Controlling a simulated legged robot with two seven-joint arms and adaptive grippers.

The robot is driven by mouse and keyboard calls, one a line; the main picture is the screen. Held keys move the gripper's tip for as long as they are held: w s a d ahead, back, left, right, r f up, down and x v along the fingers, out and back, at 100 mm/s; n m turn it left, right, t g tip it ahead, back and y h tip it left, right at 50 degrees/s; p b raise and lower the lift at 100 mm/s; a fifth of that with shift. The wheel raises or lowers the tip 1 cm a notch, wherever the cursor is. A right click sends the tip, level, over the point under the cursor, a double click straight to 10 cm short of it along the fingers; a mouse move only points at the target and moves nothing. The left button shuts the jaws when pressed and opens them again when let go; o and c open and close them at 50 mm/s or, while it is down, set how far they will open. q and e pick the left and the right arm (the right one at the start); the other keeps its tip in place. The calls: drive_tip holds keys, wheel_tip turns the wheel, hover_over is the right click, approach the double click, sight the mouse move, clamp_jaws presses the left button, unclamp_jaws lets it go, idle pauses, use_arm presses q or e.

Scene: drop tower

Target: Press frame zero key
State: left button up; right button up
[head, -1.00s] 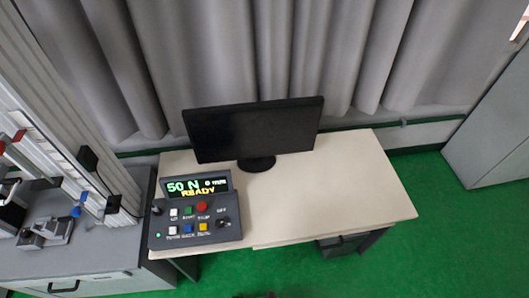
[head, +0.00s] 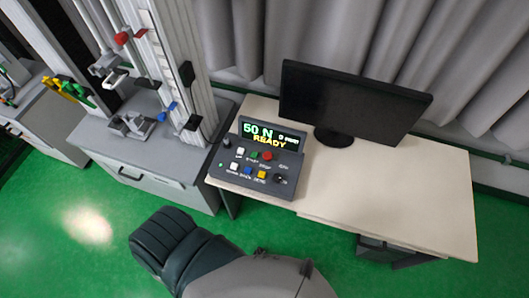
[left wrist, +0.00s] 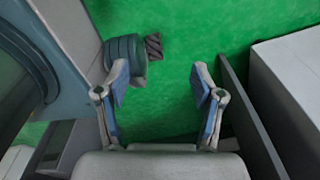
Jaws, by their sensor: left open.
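The dark control box (head: 251,182) sits at the left end of the beige desk, its display (head: 270,136) reading 50 N and READY. Its keys stand in two rows. The yellow key (head: 262,175), with a label that looks like ZERO, is in the lower row, right of the blue key (head: 248,171). The red key (head: 267,156) and green key (head: 254,154) are above. My left gripper (left wrist: 160,68) is open and empty over green floor in the left wrist view, with no key between its fingers. My right gripper is not in view.
A monitor (head: 350,106) stands on the desk (head: 390,190) behind and right of the box. The tower frame (head: 172,60) stands on a grey cabinet (head: 150,165) to the left. Green floor (head: 80,225) is open in front.

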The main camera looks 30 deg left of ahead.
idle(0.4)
use_arm(q)
clamp_jaws()
idle(1.3)
